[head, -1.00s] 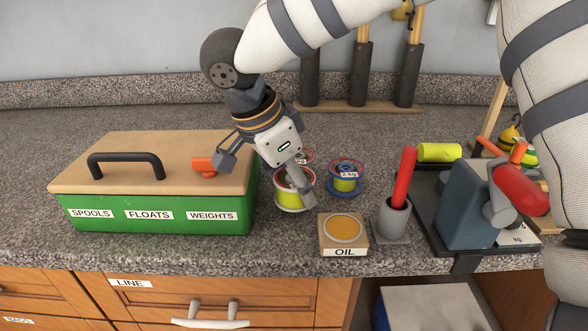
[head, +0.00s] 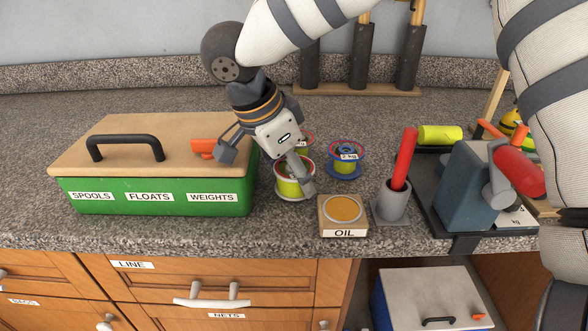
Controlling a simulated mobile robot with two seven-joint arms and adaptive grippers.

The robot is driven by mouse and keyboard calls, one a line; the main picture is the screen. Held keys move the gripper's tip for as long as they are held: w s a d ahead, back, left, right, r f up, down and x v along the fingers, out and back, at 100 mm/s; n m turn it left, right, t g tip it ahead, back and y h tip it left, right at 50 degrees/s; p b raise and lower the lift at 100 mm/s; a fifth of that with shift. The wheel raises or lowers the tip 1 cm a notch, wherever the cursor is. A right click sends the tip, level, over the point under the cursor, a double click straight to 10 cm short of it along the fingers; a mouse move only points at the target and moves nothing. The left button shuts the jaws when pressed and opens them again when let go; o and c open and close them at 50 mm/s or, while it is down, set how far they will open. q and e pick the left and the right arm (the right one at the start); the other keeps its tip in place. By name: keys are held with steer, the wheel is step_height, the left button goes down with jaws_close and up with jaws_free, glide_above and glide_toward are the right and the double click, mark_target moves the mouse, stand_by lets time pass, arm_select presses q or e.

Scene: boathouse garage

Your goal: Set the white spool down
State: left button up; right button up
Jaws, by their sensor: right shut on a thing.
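The white spool (head: 291,189) has white flanges and yellow-green line. It stands about upright between the green box and the oil tin, low over the counter (head: 285,230); I cannot tell whether its base touches. My right gripper (head: 268,168) reaches down over it from above and is shut on it, one grey finger across its right side. The gripper hides part of the spool. My left gripper is not in view.
A blue spool (head: 346,159) stands to the right, and a red-rimmed spool (head: 304,141) stands close behind. The oil tin (head: 343,215), a grey cup (head: 391,207) with a red handle, and a green box (head: 150,197) are nearby. Bare counter lies in front.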

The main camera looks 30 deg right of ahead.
steer(key=shift+f, duration=0.35)
steer(key=o, duration=1.2)
steer(key=shift+o, duration=0.2)
steer(key=v, duration=1.2)
steer(key=shift+w+r, duration=0.1)
steer(key=shift+c, duration=0.6)
jaws_close()
